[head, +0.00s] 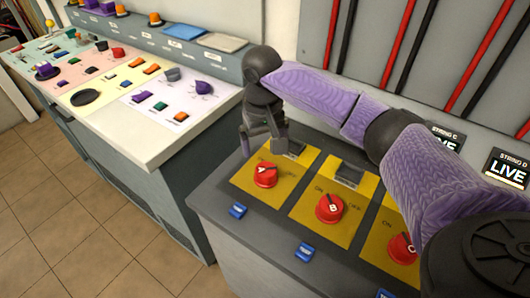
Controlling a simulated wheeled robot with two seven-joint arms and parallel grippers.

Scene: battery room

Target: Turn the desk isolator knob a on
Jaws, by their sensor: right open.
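Desk isolator knob A (265,175) is a round red knob on a yellow plate at the left end of the grey desk. A white mark shows on its top, but its exact setting is hard to read. My right gripper (263,150) reaches in from the right and hangs just behind and above knob A, fingers pointing down and apart, with nothing between them. Whether a fingertip touches the knob is unclear. The gripper hides part of the plate behind the knob. My left gripper is not in view.
Red knob B (329,209) and a partly hidden red knob C (402,249) sit to the right on similar plates. Blue tags (237,211) line the desk front. A white-topped bench (150,150) with colored parts stands left. Displays at right read LIVE (508,169).

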